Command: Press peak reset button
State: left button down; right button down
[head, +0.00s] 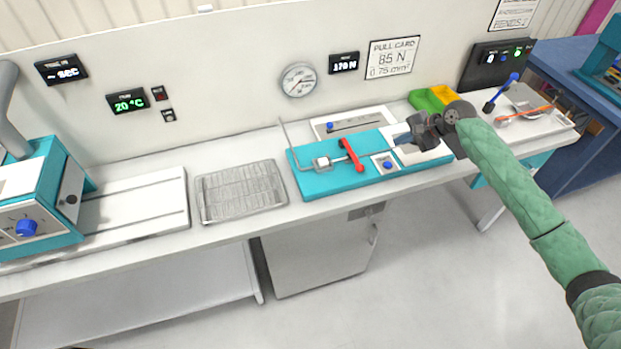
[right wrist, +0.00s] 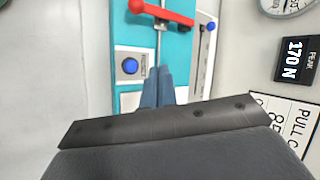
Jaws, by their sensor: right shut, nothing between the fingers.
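A blue round button (head: 387,165) sits on a small white plate on the teal pull tester (head: 345,181). The button also shows in the right wrist view (right wrist: 130,66), left of my fingertips. My right gripper (head: 402,139) is shut and empty, over the right part of the tester. Its blue fingers (right wrist: 158,86) are together, beside the button and apart from it in the picture; their height above the tester is hard to tell. The peak display (head: 343,63) on the wall reads 170 N and also shows in the right wrist view (right wrist: 296,60). My left gripper is not in view.
A red lever (head: 351,155) stands on the tester left of the button. A white panel with another blue knob (head: 330,126) lies behind. A wire rack (head: 240,191) is to the left, green and yellow bins (head: 432,99) to the right. A round gauge (head: 298,80) hangs above.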

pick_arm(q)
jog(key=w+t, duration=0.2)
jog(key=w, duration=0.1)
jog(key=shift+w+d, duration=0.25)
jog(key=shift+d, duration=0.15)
pick_arm(e)
jog(key=m, duration=0.3)
jog(key=a+r+m, duration=0.1)
jog(key=m, duration=0.1)
jog(key=shift+w+m+y, duration=0.25)
jog(key=shift+m+y, duration=0.05)
jog(key=shift+y, duration=0.1)
jog(key=shift+d, duration=0.25)
